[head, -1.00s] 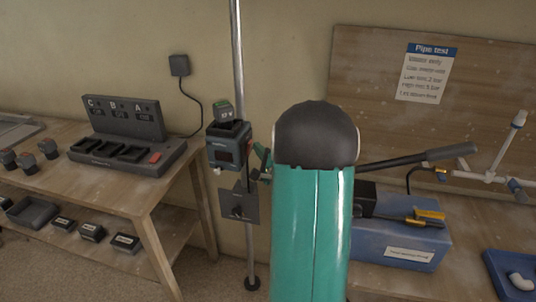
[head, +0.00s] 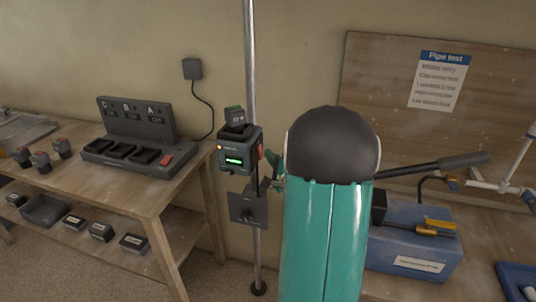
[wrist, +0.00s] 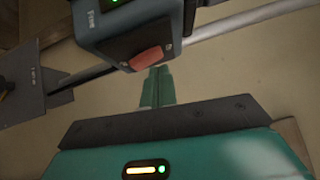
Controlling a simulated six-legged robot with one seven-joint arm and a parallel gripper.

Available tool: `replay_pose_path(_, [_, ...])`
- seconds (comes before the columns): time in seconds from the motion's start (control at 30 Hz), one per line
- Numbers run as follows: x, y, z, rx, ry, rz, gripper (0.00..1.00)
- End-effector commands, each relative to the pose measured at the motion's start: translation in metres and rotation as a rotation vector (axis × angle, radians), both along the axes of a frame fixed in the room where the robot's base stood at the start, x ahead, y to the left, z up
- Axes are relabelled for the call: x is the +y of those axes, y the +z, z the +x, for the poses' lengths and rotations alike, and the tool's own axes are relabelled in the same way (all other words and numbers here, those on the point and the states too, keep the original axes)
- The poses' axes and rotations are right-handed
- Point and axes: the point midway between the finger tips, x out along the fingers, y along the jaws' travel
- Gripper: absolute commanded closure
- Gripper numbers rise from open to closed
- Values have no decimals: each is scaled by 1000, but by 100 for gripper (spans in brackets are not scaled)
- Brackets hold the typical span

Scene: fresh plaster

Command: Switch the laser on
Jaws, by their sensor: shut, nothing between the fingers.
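The laser (head: 235,160) is a dark blue-grey box mounted on the upright pole, with a battery (head: 235,114) seated in its top. Its front display (head: 234,161) glows green. A red rocker switch (head: 261,152) is on its right side; in the wrist view the switch (wrist: 147,57) shows just ahead of my fingertips. My gripper (wrist: 157,73) is shut and empty, close to the switch; I cannot tell whether it touches. In the head view my gripper (head: 271,161) is small and partly hidden by my teal arm.
A metal pole (head: 251,60) carries the laser and a dark plate (head: 248,207) below it. The left bench holds a charging station (head: 130,150) and loose batteries (head: 40,162). On the right are a blue pump box (head: 410,245) with a long lever and a pipe-test board (head: 390,130).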

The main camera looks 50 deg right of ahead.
Motion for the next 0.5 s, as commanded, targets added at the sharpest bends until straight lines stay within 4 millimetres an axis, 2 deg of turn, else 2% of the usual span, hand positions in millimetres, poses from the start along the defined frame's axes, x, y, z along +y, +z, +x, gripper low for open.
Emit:
replay_pose_path(0.3, [20,-7,-68,1,-6,1,100])
replay_pose_path(0.5, [31,-9,-100,0,-4,0,100])
